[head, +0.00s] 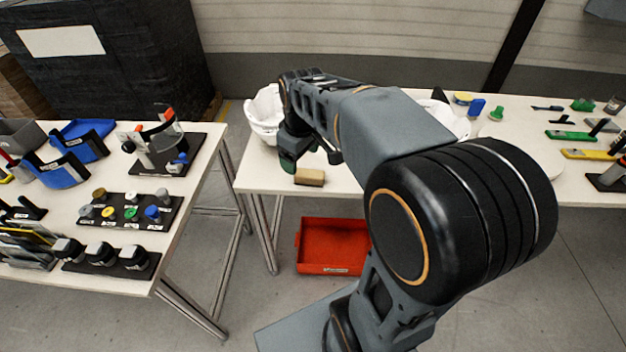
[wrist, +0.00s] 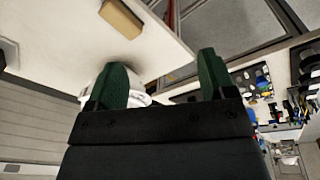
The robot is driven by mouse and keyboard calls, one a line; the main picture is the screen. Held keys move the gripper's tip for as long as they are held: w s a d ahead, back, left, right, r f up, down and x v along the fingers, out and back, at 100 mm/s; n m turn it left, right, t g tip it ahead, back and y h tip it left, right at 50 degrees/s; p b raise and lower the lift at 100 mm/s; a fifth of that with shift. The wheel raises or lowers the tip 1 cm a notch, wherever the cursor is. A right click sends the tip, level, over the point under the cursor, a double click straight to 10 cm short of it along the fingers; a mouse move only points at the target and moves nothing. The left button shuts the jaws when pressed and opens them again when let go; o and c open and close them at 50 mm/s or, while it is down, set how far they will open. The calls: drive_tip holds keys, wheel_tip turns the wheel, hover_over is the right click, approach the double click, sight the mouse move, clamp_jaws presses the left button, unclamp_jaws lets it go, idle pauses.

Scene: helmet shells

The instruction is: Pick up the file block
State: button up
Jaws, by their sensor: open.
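The block is outside the fingers, up and to the left.
A white helmet shell (head: 265,113) stands left of my gripper, and another (head: 447,117) is partly hidden behind my arm. A red bin (head: 332,246) is on the floor below the table. Several tools lie at the table's right. The left table (head: 105,190) is crowded.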

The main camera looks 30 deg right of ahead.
drive_tip(key=w+d+f+n+g+b, duration=0.2)
drive_tip(key=w+d+f+n, duration=0.4)
drive_tip(key=w, duration=0.4)
drive_tip(key=b, duration=0.1)
hover_over(310, 173)
drive_tip(key=shift+m, duration=0.3)
wheel_tip(310, 173, down, 7)
drive_tip(key=shift+w+f, duration=0.1)
drive_tip(key=shift+f, duration=3.15)
drive_tip(key=shift+c, duration=0.3)
drive_tip(key=c, duration=1)
drive_tip(key=shift+r, duration=0.1)
